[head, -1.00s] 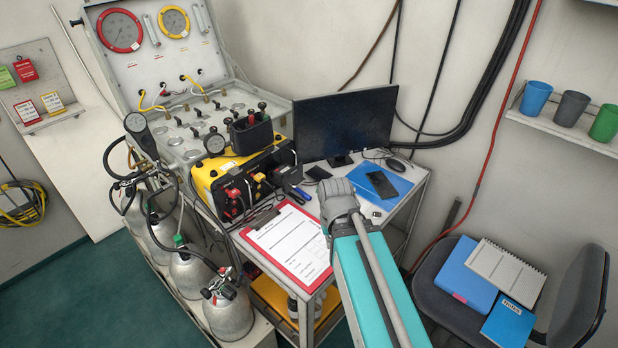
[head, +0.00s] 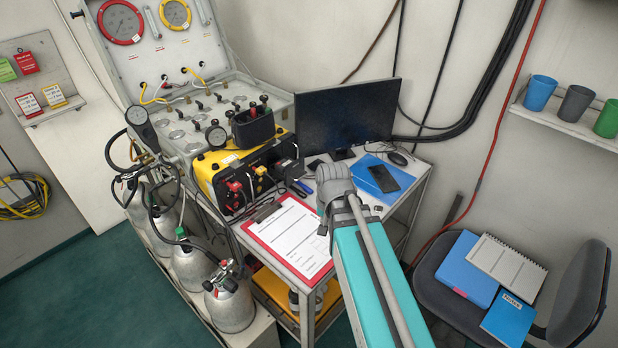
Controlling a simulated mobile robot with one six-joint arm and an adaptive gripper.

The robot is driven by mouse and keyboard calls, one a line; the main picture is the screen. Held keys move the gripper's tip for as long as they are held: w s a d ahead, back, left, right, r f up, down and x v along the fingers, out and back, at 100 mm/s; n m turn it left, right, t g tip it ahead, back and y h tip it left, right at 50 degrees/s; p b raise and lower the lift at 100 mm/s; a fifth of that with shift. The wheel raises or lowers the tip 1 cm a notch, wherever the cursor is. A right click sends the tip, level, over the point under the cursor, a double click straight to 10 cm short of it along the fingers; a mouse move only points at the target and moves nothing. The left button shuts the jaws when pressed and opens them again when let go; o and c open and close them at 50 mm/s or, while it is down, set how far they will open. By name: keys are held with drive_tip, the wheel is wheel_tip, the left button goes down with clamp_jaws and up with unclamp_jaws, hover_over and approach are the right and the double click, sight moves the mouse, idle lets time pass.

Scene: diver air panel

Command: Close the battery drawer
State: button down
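A yellow and black case (head: 206,172) stands on the trolley, with red and yellow connectors on its dark front. A black block (head: 290,168) protrudes at the right end of that front; it looks like the battery drawer, standing out, but it is too small to be sure. My gripper (head: 333,184) is to the right of the block, above the trolley top, with a visible gap between them in the picture. My gripper's fingers are hidden behind its grey body, so I cannot see whether they are open or shut.
A red clipboard (head: 252,238) lies in front of the case. A monitor (head: 345,115) stands behind my gripper, with a phone (head: 383,178) on a blue folder to the right. Gas cylinders (head: 230,305) with hoses stand at left. A chair (head: 580,305) is at right.

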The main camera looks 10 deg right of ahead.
sight(289, 168)
drive_tip(key=w+d+r+m+t+y, duration=0.1)
drive_tip(key=w+d+m, duration=0.1)
drive_tip(key=w+m, duration=0.7)
drive_tip(key=w+d+r+m+t+y+p, duration=0.1)
drive_tip(key=w+d+r+m+t, duration=0.1)
drive_tip(key=w+m, duration=0.8)
drive_tip(key=shift+w+d+m+t+y, duration=0.2)
drive_tip(key=shift+d+m+t+y, duration=0.15)
drive_tip(key=shift+m, duration=2.45)
drive_tip(key=w+a+f+b, duration=0.5)
drive_tip(key=w+f+b, duration=0.1)
drive_tip(key=f+b, duration=0.2)
drive_tip(key=shift+w, duration=0.35)
